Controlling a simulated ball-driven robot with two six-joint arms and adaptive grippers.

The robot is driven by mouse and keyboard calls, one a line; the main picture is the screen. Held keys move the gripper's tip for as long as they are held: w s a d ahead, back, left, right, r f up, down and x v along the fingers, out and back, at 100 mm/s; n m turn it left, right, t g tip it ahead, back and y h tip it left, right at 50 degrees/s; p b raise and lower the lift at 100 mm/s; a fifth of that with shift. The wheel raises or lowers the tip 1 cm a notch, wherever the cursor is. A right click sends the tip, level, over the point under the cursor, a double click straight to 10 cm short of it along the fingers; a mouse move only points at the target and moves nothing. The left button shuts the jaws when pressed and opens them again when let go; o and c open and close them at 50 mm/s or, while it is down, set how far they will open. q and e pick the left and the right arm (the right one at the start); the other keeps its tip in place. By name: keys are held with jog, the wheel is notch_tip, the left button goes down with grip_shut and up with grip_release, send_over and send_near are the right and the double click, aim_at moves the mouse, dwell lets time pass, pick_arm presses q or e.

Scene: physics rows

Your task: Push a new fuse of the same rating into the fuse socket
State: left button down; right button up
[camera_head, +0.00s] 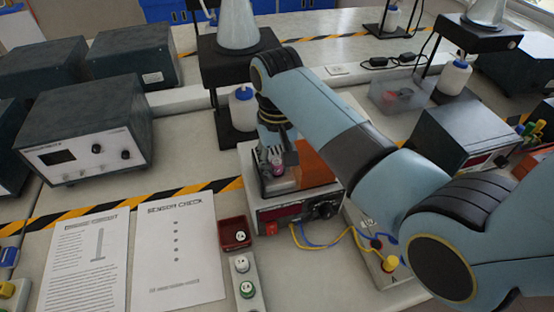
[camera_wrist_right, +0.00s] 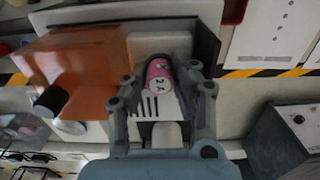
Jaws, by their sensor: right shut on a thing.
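My right gripper (camera_head: 277,160) reaches in from the right and points down over the top of a power unit (camera_head: 300,207) with a red display. In the right wrist view my right gripper (camera_wrist_right: 160,85) is shut on a pink fuse (camera_wrist_right: 158,72) with markings on its end. The fuse also shows between the fingers in the head view (camera_head: 276,155). The fuse socket is hidden by the gripper and fuse; I cannot tell whether the fuse touches it. An orange flap or cover (camera_head: 318,165) stands beside the gripper; it also shows in the wrist view (camera_wrist_right: 90,65). My left gripper is out of view.
A small red tray (camera_head: 235,246) holds a white-topped fuse (camera_head: 240,236). A pale rack (camera_head: 254,302) holds white (camera_head: 242,264) and green (camera_head: 247,288) fuses. Blue and yellow leads run to a meter (camera_head: 375,262). Printed sheets (camera_head: 178,250) lie left; a black stand (camera_head: 225,105) is behind.

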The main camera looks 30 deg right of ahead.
jog(key=shift+f, duration=0.1)
jog(key=o, duration=1.1)
jog(key=shift+c, duration=0.7)
jog(key=shift+o, duration=1.3)
jog(key=shift+r, duration=3.3)
